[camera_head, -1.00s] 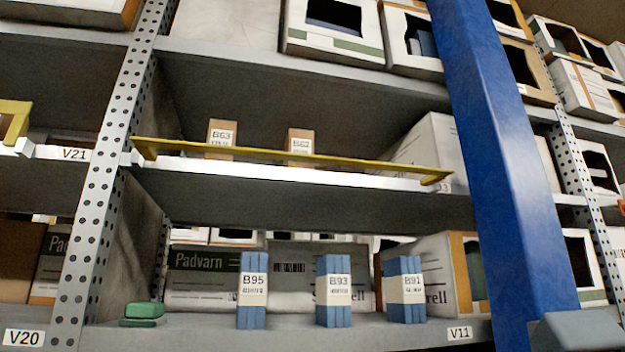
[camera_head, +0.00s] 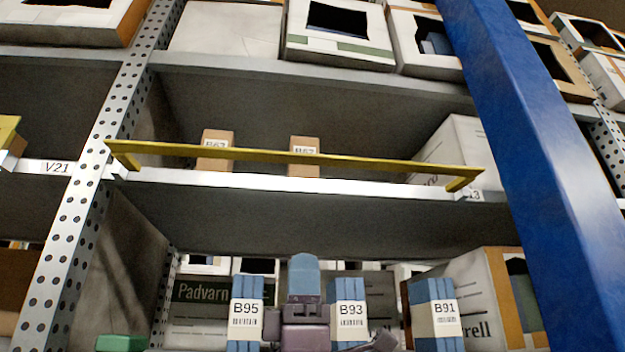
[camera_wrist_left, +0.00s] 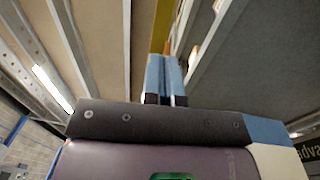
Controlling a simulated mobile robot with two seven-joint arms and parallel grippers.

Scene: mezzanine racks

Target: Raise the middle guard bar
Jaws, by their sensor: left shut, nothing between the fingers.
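The yellow middle guard bar (camera_head: 290,157) runs across the front of the middle shelf, just above its white edge, with a short bent piece at each end. In the left wrist view the bar (camera_wrist_left: 161,28) shows beyond my fingertips. My left gripper (camera_head: 304,265) has blue fingers and a purple body. It is shut and empty, pointing up below the middle shelf, in front of the lower bay between the B95 and B93 boxes. It appears clear of the bar. In the left wrist view its fingers (camera_wrist_left: 166,76) are together. My right gripper is not in view.
Boxes B63 (camera_head: 215,160) and B62 (camera_head: 304,171) stand behind the bar. Blue boxes B95 (camera_head: 245,315), B93 (camera_head: 349,315) and B91 (camera_head: 436,315) stand on the lower shelf. A blue post (camera_head: 545,150) rises at the right. The perforated upright (camera_head: 95,190) is at the left.

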